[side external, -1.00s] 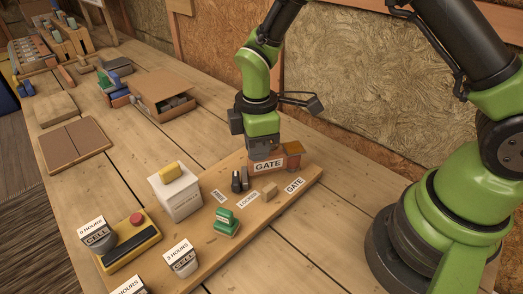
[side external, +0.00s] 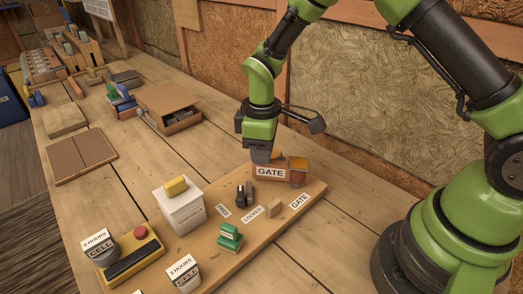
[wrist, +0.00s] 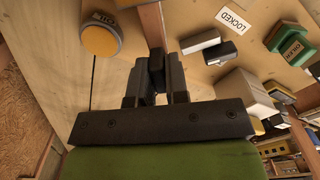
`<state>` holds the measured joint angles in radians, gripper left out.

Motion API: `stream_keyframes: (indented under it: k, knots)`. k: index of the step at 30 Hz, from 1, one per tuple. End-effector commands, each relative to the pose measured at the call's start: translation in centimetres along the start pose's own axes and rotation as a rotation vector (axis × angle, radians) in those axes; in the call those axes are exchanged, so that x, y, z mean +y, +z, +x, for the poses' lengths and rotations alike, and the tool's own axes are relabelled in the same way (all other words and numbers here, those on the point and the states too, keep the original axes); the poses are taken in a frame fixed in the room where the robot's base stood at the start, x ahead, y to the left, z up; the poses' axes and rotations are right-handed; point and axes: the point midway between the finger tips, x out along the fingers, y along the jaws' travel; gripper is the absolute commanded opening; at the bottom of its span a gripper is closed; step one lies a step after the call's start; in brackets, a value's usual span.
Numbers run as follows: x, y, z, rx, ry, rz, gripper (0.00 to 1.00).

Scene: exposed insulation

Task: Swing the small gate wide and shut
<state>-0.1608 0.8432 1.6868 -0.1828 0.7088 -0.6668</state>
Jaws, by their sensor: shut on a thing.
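The small gate (side external: 270,172) is a low brown panel with a white GATE label, near the far end of a wooden board (side external: 262,238). An amber-topped post (side external: 298,172) stands at its right end. My gripper (side external: 260,157) points down at the gate's upper left part and is shut on it. In the wrist view my gripper's fingers (wrist: 157,80) are closed around the gate's narrow brown top edge (wrist: 152,25). The fingers hide the gripped part. A LOCKED label (side external: 252,215) and a second GATE label (side external: 299,201) lie on the board.
A white box (side external: 180,209) with a yellow top is to the left. Bare tabletop (side external: 340,196) lies right of the board.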

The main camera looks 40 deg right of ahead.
Motion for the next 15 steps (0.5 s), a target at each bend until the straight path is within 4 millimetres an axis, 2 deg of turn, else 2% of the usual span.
stream_keyframes:
  k: [6, 7, 10, 15]
  knots:
    - [0.04, 0.16, -0.02, -0.005, -0.001, 0.0, 0.0]
    - [0.04, 0.16, -0.02, -0.005, -0.001, 0.0, 0.17]
    - [0.04, 0.14, -0.02, -0.004, -0.001, 0.0, 0.4]
    - [0.01, 0.09, -0.01, -0.003, -0.001, -0.001, 0.4]
